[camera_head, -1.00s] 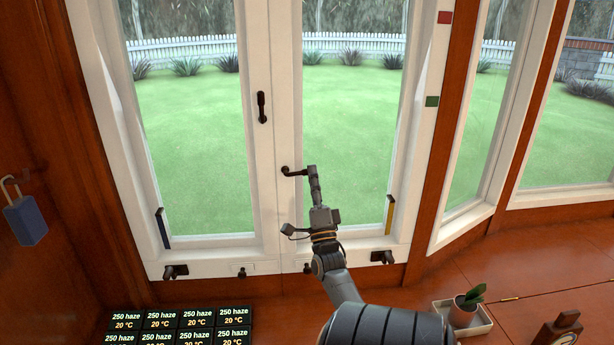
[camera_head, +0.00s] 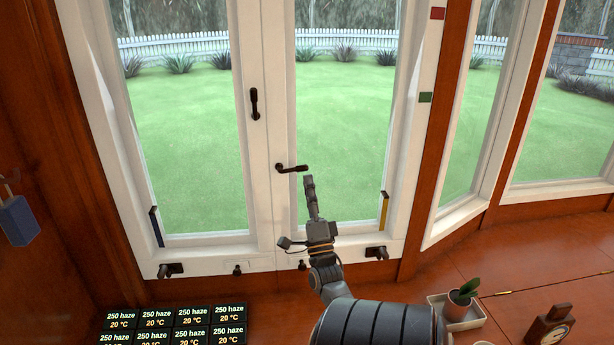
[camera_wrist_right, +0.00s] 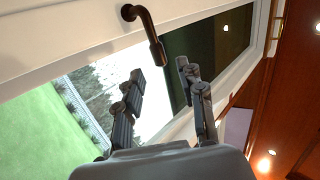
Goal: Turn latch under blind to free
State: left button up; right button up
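A dark latch handle (camera_head: 292,169) sits on the white right-hand window sash, its lever pointing right, roughly level. A second dark handle (camera_head: 254,104) on the left sash stands upright. No blind shows in these views. My right gripper (camera_head: 308,180) is just below the free end of the level lever. In the wrist view my right gripper (camera_wrist_right: 161,70) has its two fingers apart. The end of a dark bent handle (camera_wrist_right: 157,52) shows at the gap between the fingertips; I cannot tell whether they touch it. My left gripper is not in view.
Low on the frame are a blue strip (camera_head: 156,227), a yellow strip (camera_head: 384,210) and small dark fittings (camera_head: 376,253). Black display tiles (camera_head: 174,326), a potted plant (camera_head: 462,298) in a tray and a wooden item (camera_head: 550,325) stand below.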

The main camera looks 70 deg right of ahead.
jog(key=v, duration=0.8)
